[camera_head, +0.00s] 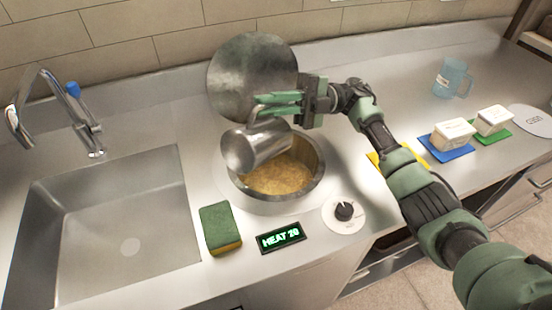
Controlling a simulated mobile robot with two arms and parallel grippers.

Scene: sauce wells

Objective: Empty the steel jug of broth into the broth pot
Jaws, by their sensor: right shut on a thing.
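The steel jug (258,146) is tilted on its side above the broth pot, its mouth end toward the lower left. My right gripper (275,105) is shut on the jug, its green fingers at the jug's upper side. The broth pot (317,166) is a round metal pot holding golden-brown broth (275,180). The jug hides the pot's back left rim. I see no stream from the jug, and the inside of the jug is hidden. My left gripper is not in view.
A round steel lid-like disc (250,72) stands behind the pot. A sponge (220,227), a "HEAT 20" display (280,237) and a knob (344,211) are in front. A sink (120,225) lies left.

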